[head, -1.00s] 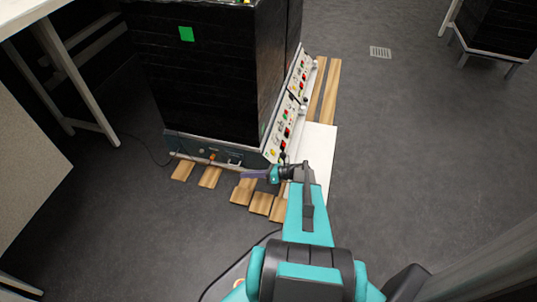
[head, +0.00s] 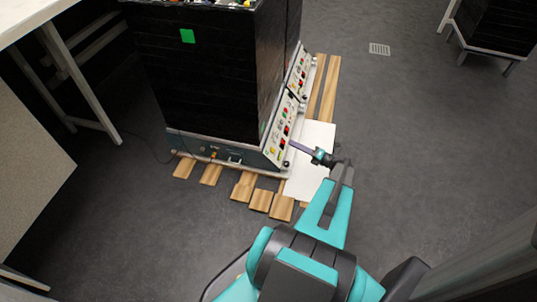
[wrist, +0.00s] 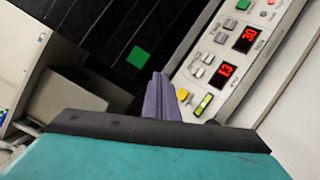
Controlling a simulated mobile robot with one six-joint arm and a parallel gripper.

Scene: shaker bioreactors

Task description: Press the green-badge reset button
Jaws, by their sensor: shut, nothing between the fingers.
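The black shaker cabinet (head: 200,85) bears a green square badge (head: 187,36), which also shows in the wrist view (wrist: 138,57). A sloped white control panel (head: 272,152) runs along its right side. In the wrist view the panel (wrist: 217,86) carries a yellow button (wrist: 182,93), a green-lit switch (wrist: 203,105), grey keys and two red displays. No button labelled as reset is readable. My gripper (head: 294,145) is shut, its purple fingers pointing left toward the near end of the panel. In the wrist view the fingertips (wrist: 158,77) appear just left of the yellow button; contact cannot be told.
The cabinet stands on wooden slats (head: 242,187), with a white board (head: 311,180) beside the panel. A second black unit (head: 497,25) stands at the far right. A white table (head: 25,18) is at the left. The grey floor on the right is open.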

